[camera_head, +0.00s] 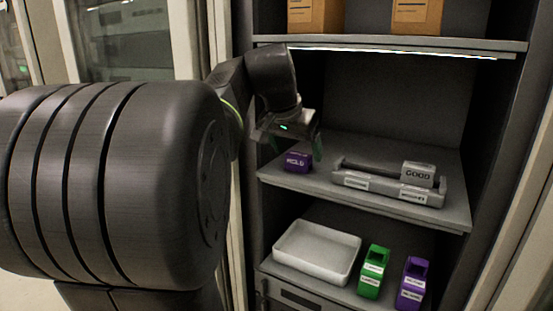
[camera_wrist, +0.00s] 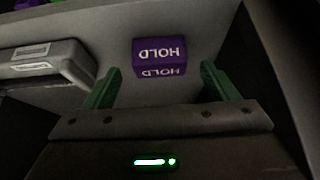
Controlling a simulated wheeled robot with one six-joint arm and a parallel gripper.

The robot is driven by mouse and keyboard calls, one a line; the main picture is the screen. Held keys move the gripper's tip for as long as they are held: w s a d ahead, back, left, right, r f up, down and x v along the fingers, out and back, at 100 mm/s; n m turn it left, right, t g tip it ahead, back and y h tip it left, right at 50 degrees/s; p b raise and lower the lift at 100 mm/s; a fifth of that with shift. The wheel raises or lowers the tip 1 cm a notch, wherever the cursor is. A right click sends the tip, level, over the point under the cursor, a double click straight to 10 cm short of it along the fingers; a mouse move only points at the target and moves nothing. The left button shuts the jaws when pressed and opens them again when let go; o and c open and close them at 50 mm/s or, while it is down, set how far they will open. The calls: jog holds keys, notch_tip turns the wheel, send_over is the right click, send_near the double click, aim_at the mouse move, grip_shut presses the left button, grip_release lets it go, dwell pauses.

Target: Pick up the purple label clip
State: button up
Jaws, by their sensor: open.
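The purple label clip (camera_head: 297,161) sits on the left part of the middle shelf. In the wrist view the purple clip (camera_wrist: 160,57) reads HOLD, upside down, and lies ahead of and between my fingertips. My gripper (camera_head: 300,148) is open above and close to the clip in the head view. Its two green fingers show in the wrist view, and the space between the fingertips (camera_wrist: 157,80) is empty. The fingers do not appear to hold the clip.
A grey holder (camera_head: 385,187) with a grey GOOD clip (camera_head: 418,174) stands to the right on the same shelf. Below are a white tray (camera_head: 317,251), a green device (camera_head: 373,271) and a purple device (camera_head: 412,283). Cardboard boxes (camera_head: 416,16) stand above.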

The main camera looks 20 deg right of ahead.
jog(key=shift+x, duration=1.45)
jog(key=c, duration=1.1)
jog(key=shift+o, duration=0.2)
jog(key=shift+r, duration=0.1)
jog(key=shift+r, duration=0.15)
